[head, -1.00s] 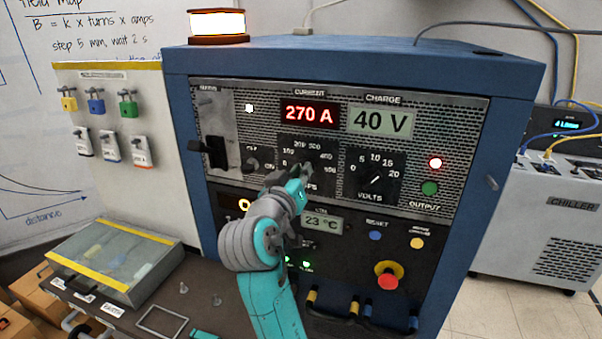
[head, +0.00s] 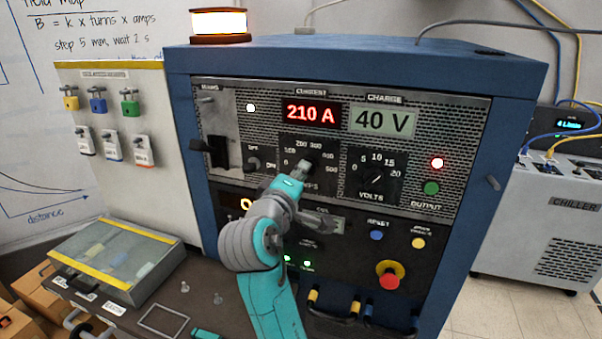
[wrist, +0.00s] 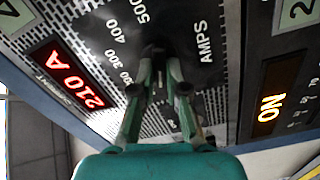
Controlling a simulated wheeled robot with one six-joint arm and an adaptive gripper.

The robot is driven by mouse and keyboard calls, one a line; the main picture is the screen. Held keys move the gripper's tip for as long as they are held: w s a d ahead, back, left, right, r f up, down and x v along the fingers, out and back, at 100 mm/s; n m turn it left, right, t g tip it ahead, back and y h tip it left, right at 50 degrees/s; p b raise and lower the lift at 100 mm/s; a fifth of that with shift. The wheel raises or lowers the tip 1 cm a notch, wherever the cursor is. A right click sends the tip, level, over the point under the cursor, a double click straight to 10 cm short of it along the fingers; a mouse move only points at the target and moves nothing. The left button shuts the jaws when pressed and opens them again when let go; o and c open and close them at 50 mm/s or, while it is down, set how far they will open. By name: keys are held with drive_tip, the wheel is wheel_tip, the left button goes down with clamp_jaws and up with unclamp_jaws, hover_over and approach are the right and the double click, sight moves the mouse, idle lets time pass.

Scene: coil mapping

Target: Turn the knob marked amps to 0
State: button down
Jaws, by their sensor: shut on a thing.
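The amps knob sits at the centre of the black dial plate (head: 322,152) marked 0 to 500. In the wrist view the dark knob (wrist: 153,50) shows between the fingertips of my gripper (wrist: 160,66), which is shut on it. In the head view my gripper (head: 302,172) reaches the dial from below and my arm hides most of the knob and part of the AMPS label. The red current display (head: 311,113) reads 210 A; it also shows in the wrist view (wrist: 72,80). The knob's pointer is too hidden to read.
A volts knob (head: 376,178) lies just right of the amps dial. A mains lever (head: 217,152) and a small knob (head: 252,163) are to the left. A red emergency button (head: 388,275) and handles are below. The charge display (head: 384,120) reads 40 V.

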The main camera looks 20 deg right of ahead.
drive_tip(key=shift+f+n, duration=0.1)
drive_tip(key=shift+n, duration=1.6)
drive_tip(key=c, duration=1.2)
unclamp_jaws()
drive_tip(key=v, duration=1.2)
